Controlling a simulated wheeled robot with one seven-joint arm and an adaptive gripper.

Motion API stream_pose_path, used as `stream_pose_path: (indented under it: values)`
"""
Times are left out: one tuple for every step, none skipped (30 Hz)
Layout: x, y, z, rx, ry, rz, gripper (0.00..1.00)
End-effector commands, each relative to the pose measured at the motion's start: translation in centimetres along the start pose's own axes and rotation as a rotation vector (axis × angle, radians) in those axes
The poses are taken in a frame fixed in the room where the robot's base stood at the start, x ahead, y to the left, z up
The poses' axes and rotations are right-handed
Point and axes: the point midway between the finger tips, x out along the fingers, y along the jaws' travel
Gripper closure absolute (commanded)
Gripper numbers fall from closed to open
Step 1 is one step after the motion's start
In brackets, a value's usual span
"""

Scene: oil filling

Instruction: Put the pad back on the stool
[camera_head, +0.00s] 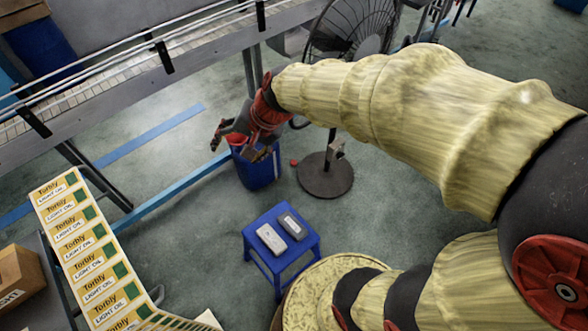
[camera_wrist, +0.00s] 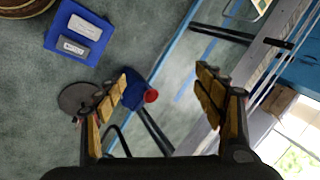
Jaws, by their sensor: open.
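A blue stool (camera_head: 293,268) stands on the floor in the lower middle of the head view. A light grey pad (camera_head: 271,238) and a darker grey pad (camera_head: 293,225) lie side by side on its top. The stool (camera_wrist: 56,38), the light pad (camera_wrist: 85,27) and the dark pad (camera_wrist: 73,47) also show at the upper left of the wrist view. My gripper (camera_head: 240,146) is above and beyond the stool, over a blue bin (camera_head: 259,172). In the wrist view my gripper (camera_wrist: 158,88) has its fingers wide apart, with nothing held between them.
A black fan (camera_head: 327,176) on a round base stands right of the bin. A conveyor (camera_head: 110,95) runs along the back left. A strip of oil labels (camera_head: 85,240) and a cardboard box (camera_head: 22,275) are at the left. Floor left of the stool is clear.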

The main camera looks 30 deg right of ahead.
Motion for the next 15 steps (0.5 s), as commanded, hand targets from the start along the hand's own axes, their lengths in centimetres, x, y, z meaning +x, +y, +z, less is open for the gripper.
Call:
stream_pose_path:
  values:
    - [-1.9, 0.3, 1.1, -0.085, 0.014, 0.007, 0.31]
    - [-2.9, 0.6, 1.7, -0.138, 0.020, 0.017, 0.31]
    - [-4.2, 1.1, 2.5, -0.207, 0.029, 0.032, 0.31]
    - [-5.1, 1.6, 3.0, -0.258, 0.037, 0.044, 0.31]
    - [-6.0, 2.1, 3.5, -0.307, 0.046, 0.058, 0.31]
    - [-7.2, 2.8, 4.2, -0.372, 0.056, 0.077, 0.31]
    - [-8.0, 3.4, 4.6, -0.419, 0.067, 0.092, 0.31]
    - [-8.8, 4.0, 5.0, -0.466, 0.076, 0.109, 0.31]
    - [-9.9, 4.8, 5.5, -0.523, 0.089, 0.131, 0.31]
    - [-10.6, 5.4, 5.8, -0.563, 0.098, 0.148, 0.31]
    - [-11.2, 6.0, 6.1, -0.599, 0.107, 0.165, 0.31]
    - [-12.0, 6.8, 6.4, -0.643, 0.119, 0.186, 0.31]
    - [-12.6, 7.3, 6.6, -0.672, 0.128, 0.201, 0.31]
    - [-13.0, 7.8, 6.8, -0.697, 0.134, 0.216, 0.31]
    - [-13.5, 8.3, 6.9, -0.726, 0.143, 0.232, 0.31]
